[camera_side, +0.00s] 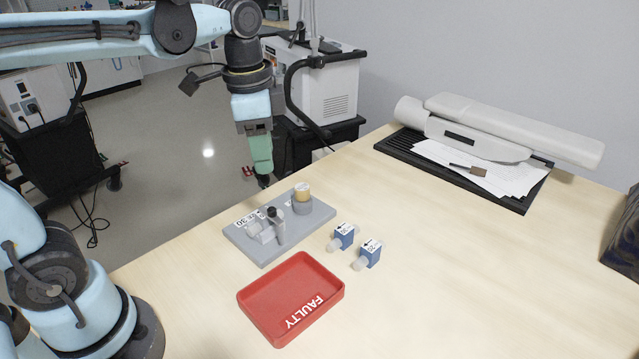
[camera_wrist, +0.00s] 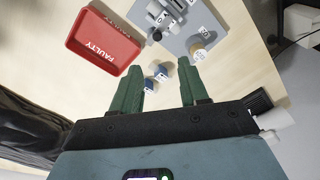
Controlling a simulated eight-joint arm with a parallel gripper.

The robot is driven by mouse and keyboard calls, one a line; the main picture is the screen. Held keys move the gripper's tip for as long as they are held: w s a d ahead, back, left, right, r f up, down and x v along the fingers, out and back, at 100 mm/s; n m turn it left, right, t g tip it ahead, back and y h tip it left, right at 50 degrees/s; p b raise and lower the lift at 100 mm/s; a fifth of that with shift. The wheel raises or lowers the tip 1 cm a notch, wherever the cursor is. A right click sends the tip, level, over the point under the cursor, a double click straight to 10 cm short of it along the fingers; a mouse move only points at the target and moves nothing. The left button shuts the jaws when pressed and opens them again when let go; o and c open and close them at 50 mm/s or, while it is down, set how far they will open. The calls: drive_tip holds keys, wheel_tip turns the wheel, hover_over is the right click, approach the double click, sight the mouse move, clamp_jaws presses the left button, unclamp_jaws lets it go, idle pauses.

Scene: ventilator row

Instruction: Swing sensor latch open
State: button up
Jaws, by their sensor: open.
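A grey plate (camera_side: 308,223) lies on the table and carries the sensor latch (camera_side: 276,222), a small upright grey piece with a black knob. The latch sits beside a pale, clear-looking fitting (camera_side: 257,231); whether it is open or closed is hard to tell. A grey post with a gold top (camera_side: 303,190) stands on the plate's far right part. My gripper (camera_side: 263,182) points down above the plate's far edge, apart from the latch. In the wrist view my gripper's green fingers (camera_wrist: 161,65) are spread and empty, and the latch's black knob (camera_wrist: 157,35) shows beyond them.
A red tray marked FAULTY (camera_side: 243,299) lies in front of the plate. Two blue sensor blocks (camera_side: 345,233) (camera_side: 371,250) stand right of the plate. A black ridged tray (camera_side: 395,150) with papers and a white device (camera_side: 480,135) is at the back.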

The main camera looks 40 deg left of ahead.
sight(272, 209)
drive_tip(key=shift+m+g, duration=0.5)
drive_tip(key=shift+m, duration=0.1)
drive_tip(key=f, duration=1.1)
drive_tip(key=shift+w+f, duration=0.1)
drive_tip(key=shift+w, duration=0.15)
clamp_jaws()
